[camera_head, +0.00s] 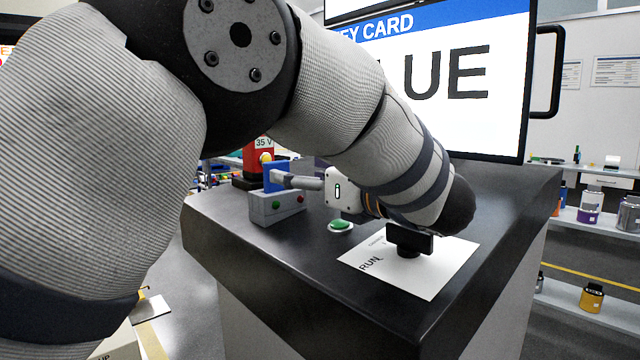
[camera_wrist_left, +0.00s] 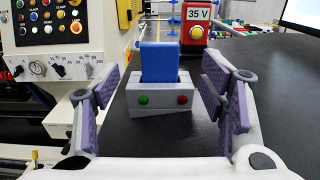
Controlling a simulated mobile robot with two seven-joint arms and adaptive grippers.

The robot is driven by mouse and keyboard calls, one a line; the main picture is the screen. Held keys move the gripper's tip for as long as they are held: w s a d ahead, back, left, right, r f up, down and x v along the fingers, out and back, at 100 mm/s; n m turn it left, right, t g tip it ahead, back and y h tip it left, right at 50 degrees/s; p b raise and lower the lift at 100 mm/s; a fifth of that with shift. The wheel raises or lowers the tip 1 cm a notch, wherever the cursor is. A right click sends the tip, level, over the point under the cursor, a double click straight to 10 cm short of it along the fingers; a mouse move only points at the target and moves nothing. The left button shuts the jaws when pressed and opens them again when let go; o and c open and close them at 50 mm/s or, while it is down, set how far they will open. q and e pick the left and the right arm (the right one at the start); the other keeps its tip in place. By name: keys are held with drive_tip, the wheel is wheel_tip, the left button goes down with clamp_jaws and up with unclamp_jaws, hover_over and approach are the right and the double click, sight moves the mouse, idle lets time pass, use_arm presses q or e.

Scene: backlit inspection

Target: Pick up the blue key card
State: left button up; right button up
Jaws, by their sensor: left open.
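The blue key card (camera_wrist_left: 159,62) stands upright in a grey holder (camera_wrist_left: 160,112) with a green and a red button on its front. In the head view the card (camera_head: 274,175) and the holder (camera_head: 278,208) are on the dark counter, partly covered by my gripper. My left gripper (camera_head: 286,180) is open, reaching toward the card from the right. In the left wrist view its purple-padded fingers (camera_wrist_left: 160,88) are spread to the left and right of the card and holder, with visible gaps on both sides. My right gripper is not in view.
A red 35 V box with a yellow button (camera_wrist_left: 196,22) stands behind the card. A green button (camera_head: 340,225), a paper sheet (camera_head: 425,278) and a black knob (camera_head: 409,241) are on the counter (camera_head: 240,248). A large screen (camera_head: 450,70) rises behind.

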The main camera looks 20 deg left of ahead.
sight(284, 165)
use_arm(q)
drive_tip(key=x, duration=0.5)
drive_tip(key=f+x, duration=0.1)
drive_tip(key=x, duration=0.2)
drive_tip(key=shift+d, duration=0.1)
drive_tip(key=c, duration=1.1)
